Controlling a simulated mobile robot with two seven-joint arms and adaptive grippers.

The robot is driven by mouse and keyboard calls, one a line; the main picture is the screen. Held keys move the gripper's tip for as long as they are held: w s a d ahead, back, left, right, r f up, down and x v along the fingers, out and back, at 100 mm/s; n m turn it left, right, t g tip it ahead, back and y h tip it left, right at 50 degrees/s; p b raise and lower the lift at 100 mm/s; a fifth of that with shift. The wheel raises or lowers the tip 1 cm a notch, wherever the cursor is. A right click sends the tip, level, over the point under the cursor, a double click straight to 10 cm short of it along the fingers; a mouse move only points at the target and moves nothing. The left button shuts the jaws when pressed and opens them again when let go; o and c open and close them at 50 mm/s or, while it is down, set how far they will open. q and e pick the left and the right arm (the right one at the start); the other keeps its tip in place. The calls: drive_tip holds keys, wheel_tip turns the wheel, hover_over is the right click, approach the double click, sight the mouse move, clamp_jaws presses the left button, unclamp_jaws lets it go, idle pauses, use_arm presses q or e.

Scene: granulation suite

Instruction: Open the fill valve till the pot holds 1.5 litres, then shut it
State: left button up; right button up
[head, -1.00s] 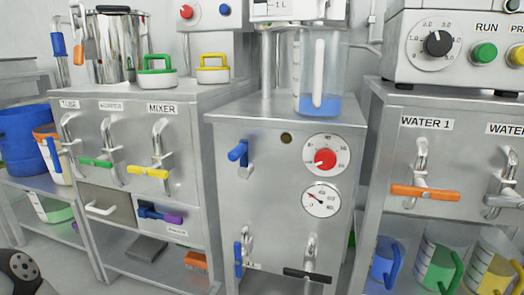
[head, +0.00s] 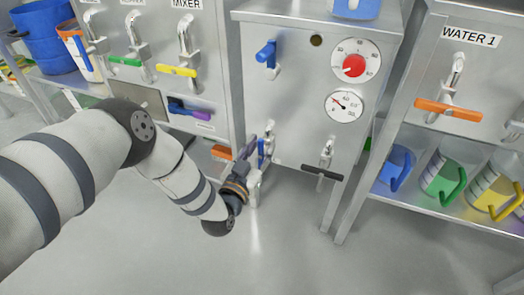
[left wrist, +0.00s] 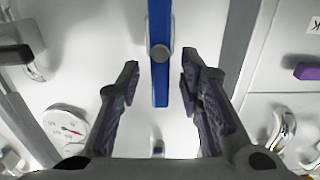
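The middle steel cabinet (head: 290,105) has an upper blue valve handle (head: 267,53), a lower blue valve handle (head: 262,152) and a black lever (head: 322,173). My left gripper (head: 257,147) is at the lower blue handle and partly hides it. In the left wrist view my left gripper (left wrist: 161,72) is open, its two fingers apart on either side of a blue handle (left wrist: 160,88), with gaps on both sides. A clear jug of blue liquid (head: 356,8) stands on the cabinet top; only its bottom shows, so its level is hidden. My right gripper is not in view.
A red dial (head: 354,66) and a round gauge (head: 344,106) are on the cabinet front. Left is a cabinet with green (head: 124,61) and yellow (head: 177,71) valve handles. Right is the WATER 1 cabinet with an orange handle (head: 448,109) and several jugs below. The front floor is clear.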

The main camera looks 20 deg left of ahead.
use_arm(q)
drive_tip(key=shift+w+r, duration=0.1)
drive_tip(key=shift+w, duration=0.2)
drive_tip(key=shift+c, duration=0.5)
clamp_jaws()
drive_tip(key=shift+s+d+f+m+p, duration=0.15)
drive_tip(key=shift+d+f+m, duration=0.35)
drive_tip(key=shift+m, duration=2.45)
drive_tip(key=shift+w+d+f+m+p, duration=0.1)
drive_tip(key=shift+d+f+m+p, duration=0.25)
drive_tip(key=shift+m, duration=2.65)
drive_tip(key=shift+s+d+f+m+p, duration=0.1)
drive_tip(key=shift+d+f+m, duration=0.5)
drive_tip(key=shift+m, duration=2.35)
drive_tip(key=shift+a, duration=0.15)
